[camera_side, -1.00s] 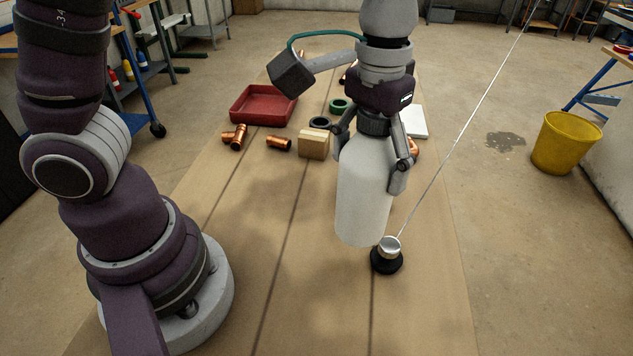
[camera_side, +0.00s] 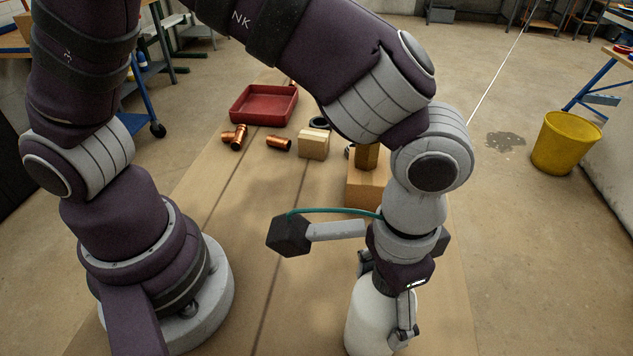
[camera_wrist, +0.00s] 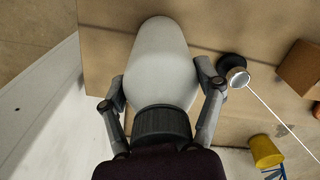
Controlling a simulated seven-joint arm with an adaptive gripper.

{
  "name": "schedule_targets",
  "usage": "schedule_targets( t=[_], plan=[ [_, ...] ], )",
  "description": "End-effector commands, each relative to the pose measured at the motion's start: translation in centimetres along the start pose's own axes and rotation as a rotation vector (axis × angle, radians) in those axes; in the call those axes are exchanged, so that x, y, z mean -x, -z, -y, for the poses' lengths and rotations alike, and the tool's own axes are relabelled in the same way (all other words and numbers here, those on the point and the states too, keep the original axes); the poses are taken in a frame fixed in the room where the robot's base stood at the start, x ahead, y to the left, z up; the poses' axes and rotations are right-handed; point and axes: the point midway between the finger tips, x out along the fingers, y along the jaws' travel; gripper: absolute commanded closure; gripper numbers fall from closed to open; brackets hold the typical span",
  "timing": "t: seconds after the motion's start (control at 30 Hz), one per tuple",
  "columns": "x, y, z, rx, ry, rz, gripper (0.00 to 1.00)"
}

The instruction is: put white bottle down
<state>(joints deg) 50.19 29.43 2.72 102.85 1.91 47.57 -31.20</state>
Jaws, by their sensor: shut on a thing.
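The white bottle (camera_side: 370,318) is in my gripper (camera_side: 384,300) at the front right of the table in the side view. Its lower end runs close to the picture's bottom edge. In the wrist view the bottle (camera_wrist: 160,62) lies between the two fingers of my gripper (camera_wrist: 162,88), which press on its sides. The side view does not show clearly whether the bottle's base touches the table.
A black base with a silver knob and thin rod (camera_wrist: 233,70) stands beside the bottle. A cardboard-coloured block (camera_side: 367,188), wooden block (camera_side: 314,144), copper fittings (camera_side: 279,143) and red tray (camera_side: 263,105) are farther back. The table's middle (camera_side: 250,215) is clear.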

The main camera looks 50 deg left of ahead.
Motion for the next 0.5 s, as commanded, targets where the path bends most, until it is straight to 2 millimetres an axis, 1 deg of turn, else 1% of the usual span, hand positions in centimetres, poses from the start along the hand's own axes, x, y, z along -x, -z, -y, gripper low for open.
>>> schedule_targets(
  t=[0.1, 0.13, 0.2, 0.3, 0.33, 0.5],
  plan=[
    [-0.16, 0.02, 0.0, 0.0, 0.0, 0.0, 0.73],
    [-0.22, 0.0, 0.01, 0.0, 0.0, 0.0, 0.31],
    [-0.2, 0.01, 0.01, 0.0, 0.0, 0.0, 0.22],
    [-0.19, 0.01, 0.01, 0.0, 0.0, 0.0, 0.09],
    [-0.19, 0.01, 0.01, 0.0, 0.0, 0.0, 0.06],
    [-0.18, 0.01, 0.01, 0.0, 0.0, 0.0, 0.06]
  ],
)
